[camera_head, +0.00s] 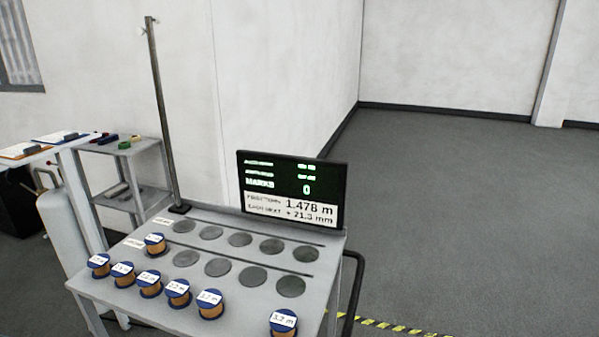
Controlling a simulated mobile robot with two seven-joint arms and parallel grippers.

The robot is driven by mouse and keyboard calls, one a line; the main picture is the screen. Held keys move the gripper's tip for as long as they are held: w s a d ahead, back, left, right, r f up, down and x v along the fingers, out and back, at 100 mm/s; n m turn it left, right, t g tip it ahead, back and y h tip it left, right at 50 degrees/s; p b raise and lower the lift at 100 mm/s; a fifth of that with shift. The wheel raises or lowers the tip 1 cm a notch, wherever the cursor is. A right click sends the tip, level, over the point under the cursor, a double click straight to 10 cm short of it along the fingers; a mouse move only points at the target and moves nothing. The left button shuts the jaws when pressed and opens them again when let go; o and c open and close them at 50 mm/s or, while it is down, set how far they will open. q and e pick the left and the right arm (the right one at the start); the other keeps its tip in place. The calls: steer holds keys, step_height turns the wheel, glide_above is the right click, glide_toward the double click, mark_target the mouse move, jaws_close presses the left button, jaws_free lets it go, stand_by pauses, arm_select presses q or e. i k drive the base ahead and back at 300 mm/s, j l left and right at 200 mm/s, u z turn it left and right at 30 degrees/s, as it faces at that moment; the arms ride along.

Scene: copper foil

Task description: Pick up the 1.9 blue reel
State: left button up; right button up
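Several copper-coloured reels with blue rims and white labels stand on the grey cart top (245,309). The front row runs from a reel at the left end (99,266) to a separate reel labelled about 3.2 m (283,324) at the right. The second reel from the left (123,276) has a small label that may read 1.9, but it is too blurred to be sure. Another reel (155,245) sits behind the row, on the left of the dark round pads. Neither of my grippers is in view.
Two rows of dark round pads (272,245) lie on the cart. A display (291,190) reading 1.478 m and a tall pole (160,110) stand at its back. A shelf (125,150) with tools is at left. Open floor (460,210) lies to the right.

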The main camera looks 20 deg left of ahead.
mark_target(100, 266)
steer(key=u, duration=2.05)
